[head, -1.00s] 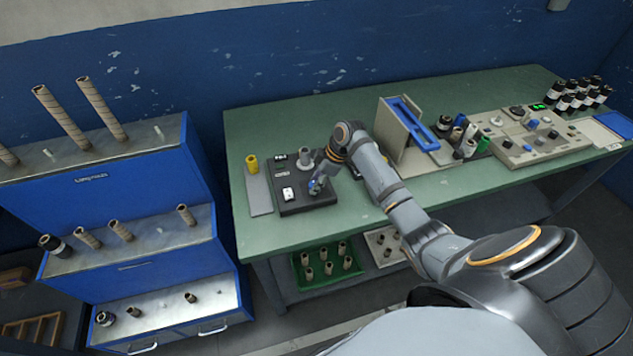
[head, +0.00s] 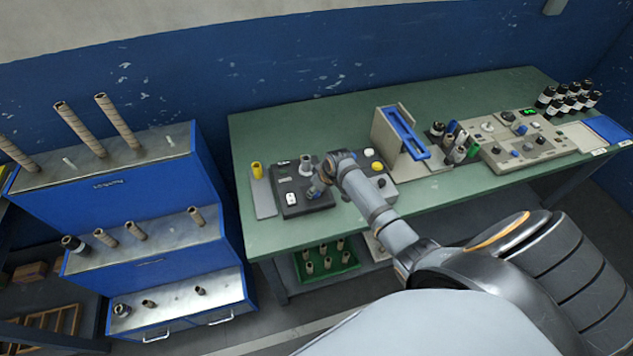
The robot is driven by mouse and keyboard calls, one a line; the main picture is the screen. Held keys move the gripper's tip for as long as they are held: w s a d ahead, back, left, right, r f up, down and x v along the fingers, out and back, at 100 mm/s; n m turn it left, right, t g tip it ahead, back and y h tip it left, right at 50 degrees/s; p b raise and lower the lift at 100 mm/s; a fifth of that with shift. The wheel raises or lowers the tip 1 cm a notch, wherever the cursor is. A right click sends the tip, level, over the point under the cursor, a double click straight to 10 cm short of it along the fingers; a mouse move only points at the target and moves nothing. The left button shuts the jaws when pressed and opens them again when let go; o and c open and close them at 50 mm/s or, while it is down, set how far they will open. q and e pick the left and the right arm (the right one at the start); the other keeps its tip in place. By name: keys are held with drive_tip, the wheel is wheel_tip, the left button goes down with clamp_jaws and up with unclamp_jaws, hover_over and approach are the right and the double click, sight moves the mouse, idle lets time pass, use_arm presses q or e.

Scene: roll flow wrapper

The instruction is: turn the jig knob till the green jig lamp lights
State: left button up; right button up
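The jig (head: 290,210) is a dark, flat block at the left end of the green table, with a grey cylinder (head: 306,165) at its back and small white parts on top. My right gripper (head: 317,191) is low over the jig's right half, pointing down. A little blue shows at its tip, and I cannot tell whether this is the jig knob. The fingers are too small to tell open from shut, or whether they touch the knob. I see no lit green lamp on the jig. My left gripper is out of view.
A yellow cylinder (head: 257,170) stands on a grey plate left of the jig. A grey panel (head: 385,194) with yellow and white buttons lies right of my gripper. Further right stand a blue-slotted stand (head: 402,130) and a control panel (head: 500,157). The table front (head: 300,236) is clear.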

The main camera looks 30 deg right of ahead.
drive_tip(key=m+p, duration=0.1)
drive_tip(key=m+h+p, duration=0.1)
drive_tip(key=m+p, duration=0.1)
drive_tip(key=shift+a+r+m, duration=0.15)
drive_tip(key=shift+r+m, duration=0.1)
drive_tip(key=shift+m, duration=0.15)
drive_tip(key=shift+f+m+h+p, duration=0.15)
drive_tip(key=shift+m+h+p, duration=0.55)
drive_tip(key=shift+m, duration=0.4)
drive_tip(key=shift+m+h+p, duration=0.3)
drive_tip(key=shift+m, duration=0.7)
drive_tip(key=shift+f, duration=0.1)
drive_tip(key=o, duration=1.2)
drive_tip(key=shift+c, duration=0.2)
drive_tip(key=v, duration=1.2)
drive_tip(key=shift+a, duration=0.2)
